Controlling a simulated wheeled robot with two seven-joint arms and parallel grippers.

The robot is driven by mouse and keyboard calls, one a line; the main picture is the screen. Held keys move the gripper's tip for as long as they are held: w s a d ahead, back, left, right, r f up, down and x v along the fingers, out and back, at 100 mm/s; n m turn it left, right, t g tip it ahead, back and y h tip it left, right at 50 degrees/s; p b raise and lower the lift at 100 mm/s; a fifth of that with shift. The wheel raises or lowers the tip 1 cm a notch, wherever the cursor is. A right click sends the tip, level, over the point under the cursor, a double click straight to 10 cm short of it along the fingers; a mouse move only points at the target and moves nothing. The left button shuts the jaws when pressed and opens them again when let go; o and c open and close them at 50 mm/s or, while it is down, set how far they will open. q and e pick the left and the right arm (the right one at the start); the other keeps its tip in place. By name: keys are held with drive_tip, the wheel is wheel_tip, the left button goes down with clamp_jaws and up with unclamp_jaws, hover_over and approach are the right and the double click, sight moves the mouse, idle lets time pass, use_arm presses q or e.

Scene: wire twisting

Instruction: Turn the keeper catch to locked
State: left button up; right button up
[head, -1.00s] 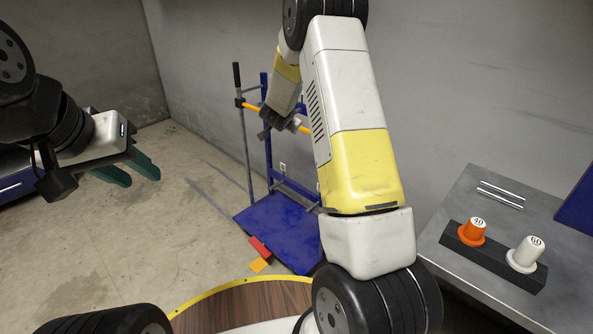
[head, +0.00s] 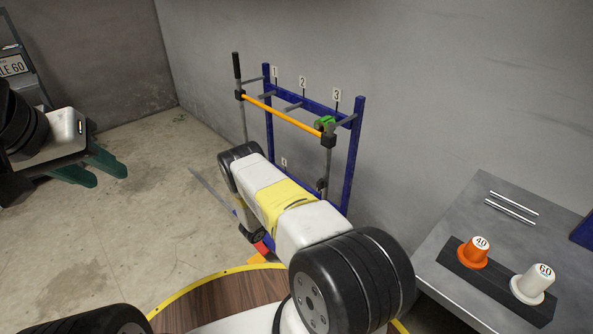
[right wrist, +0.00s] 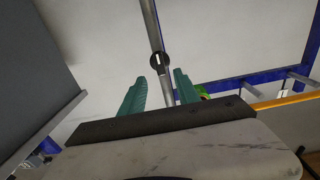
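A dark round fitting (right wrist: 159,60) with a pale slot sits on a grey rod in the right wrist view. It may be the keeper catch, but I cannot read its setting. My right gripper (right wrist: 158,84) is open, its teal fingers apart on either side of the rod's line, with the fitting just beyond the tips. In the head view a dark fitting (head: 322,184) shows low on the rack's right grey rod. My right gripper cannot be made out there. My left gripper (head: 106,172) is open and empty at the far left, away from the rack.
The blue rack (head: 353,150) with numbered tags stands by the wall. An orange bar (head: 285,117) crosses it, with a green piece (head: 326,121) near its right end. A grey table (head: 455,215) at right holds orange (head: 473,252) and white (head: 533,284) numbered pieces.

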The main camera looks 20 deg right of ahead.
sight(317, 186)
drive_tip(key=x, duration=0.7)
clamp_jaws()
